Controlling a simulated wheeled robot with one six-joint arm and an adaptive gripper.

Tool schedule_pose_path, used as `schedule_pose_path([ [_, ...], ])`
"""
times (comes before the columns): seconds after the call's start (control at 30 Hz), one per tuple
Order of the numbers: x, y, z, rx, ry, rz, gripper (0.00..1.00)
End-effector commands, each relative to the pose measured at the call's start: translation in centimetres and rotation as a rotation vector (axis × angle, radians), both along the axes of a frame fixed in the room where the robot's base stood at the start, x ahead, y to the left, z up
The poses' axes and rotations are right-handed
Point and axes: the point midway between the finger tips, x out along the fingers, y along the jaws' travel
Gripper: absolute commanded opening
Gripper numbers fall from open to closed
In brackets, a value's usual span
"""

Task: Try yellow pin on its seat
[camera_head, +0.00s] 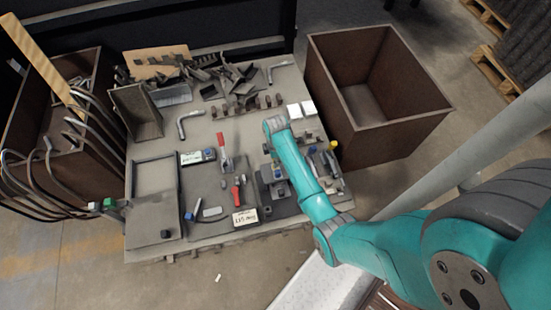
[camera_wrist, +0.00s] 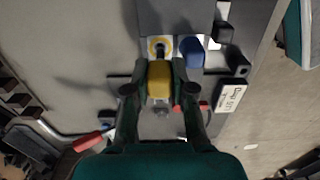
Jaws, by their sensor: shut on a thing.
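The yellow pin (camera_wrist: 159,82) sits between the two dark fingers of my gripper (camera_wrist: 160,92) in the wrist view, and the gripper is shut on it. A round yellow-ringed seat (camera_wrist: 160,46) shows just above the pin in that picture, on a grey plate. I cannot tell whether the pin's far end touches anything below. A blue block (camera_wrist: 191,52) stands right beside the ring. In the head view my teal arm reaches over the right part of the table, and the gripper and pin are mostly hidden there.
The work table (camera_head: 215,125) holds brackets, clamps with red handles (camera_head: 225,150) and a white label card (camera_head: 245,216). An empty brown bin (camera_head: 385,140) stands right of the table. Another brown bin with bent tubes (camera_head: 75,150) stands at left.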

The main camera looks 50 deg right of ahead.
Motion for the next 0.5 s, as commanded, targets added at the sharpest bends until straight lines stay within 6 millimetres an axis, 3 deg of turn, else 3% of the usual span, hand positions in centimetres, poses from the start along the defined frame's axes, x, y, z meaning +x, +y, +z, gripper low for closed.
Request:
schedule_pose_path([
  [0.5, 0.01, -0.01, -0.65, 0.000, 0.000, 0.000, 0.00],
])
